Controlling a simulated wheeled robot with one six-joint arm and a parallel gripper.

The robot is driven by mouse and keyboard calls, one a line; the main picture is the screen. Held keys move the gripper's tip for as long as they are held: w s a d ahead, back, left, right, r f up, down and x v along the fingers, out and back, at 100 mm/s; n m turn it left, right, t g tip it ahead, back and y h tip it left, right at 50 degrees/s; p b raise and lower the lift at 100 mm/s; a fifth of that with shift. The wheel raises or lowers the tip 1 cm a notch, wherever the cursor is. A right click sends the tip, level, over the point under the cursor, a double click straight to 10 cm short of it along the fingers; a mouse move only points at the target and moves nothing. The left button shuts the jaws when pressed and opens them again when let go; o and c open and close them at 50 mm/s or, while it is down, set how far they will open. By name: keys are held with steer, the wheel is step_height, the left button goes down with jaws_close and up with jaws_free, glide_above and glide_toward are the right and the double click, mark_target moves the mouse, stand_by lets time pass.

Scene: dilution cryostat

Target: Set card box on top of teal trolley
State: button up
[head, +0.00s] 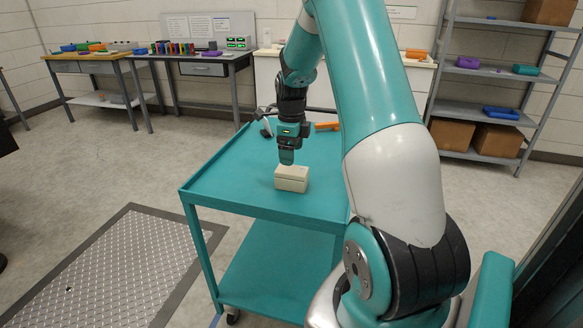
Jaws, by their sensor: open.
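The teal trolley (235,188) stands in the middle of the head view, with a flat top and a lower shelf. A small cream box (291,179), which looks like the card box, rests on the trolley top near its front right part. My gripper (287,158) points down just above and behind the box. It is open and appears apart from the box, though the fingertips are small and partly overlap each other in this view. My arm hides the right side of the trolley top.
An orange item (327,126) and a dark and white tool (266,126) lie at the trolley's far edge. Workbenches (205,68) line the back wall. A grey shelf rack (487,75) with boxes stands at the right. A metal floor grate (110,275) lies left of the trolley, with open floor around it.

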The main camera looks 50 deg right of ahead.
mark_target(291, 169)
steer(key=s+a+r+n+y, duration=0.1)
steer(key=a+r+n, duration=0.4)
steer(key=a, duration=0.4)
steer(key=s+a+r+n+t, duration=0.1)
steer(key=a+r+n, duration=0.2)
steer(key=a+n, duration=0.55)
steer(key=s+a+r+n+y, duration=0.1)
steer(key=a+r+n, duration=0.2)
steer(key=a+n, duration=0.45)
steer(key=s+a+r+n+g+y, duration=0.1)
steer(key=s+a+r+n+y, duration=0.1)
steer(key=s+a+n, duration=1.4)
steer(key=shift+s+a+n, duration=0.4)
steer(key=shift+s+n, duration=0.4)
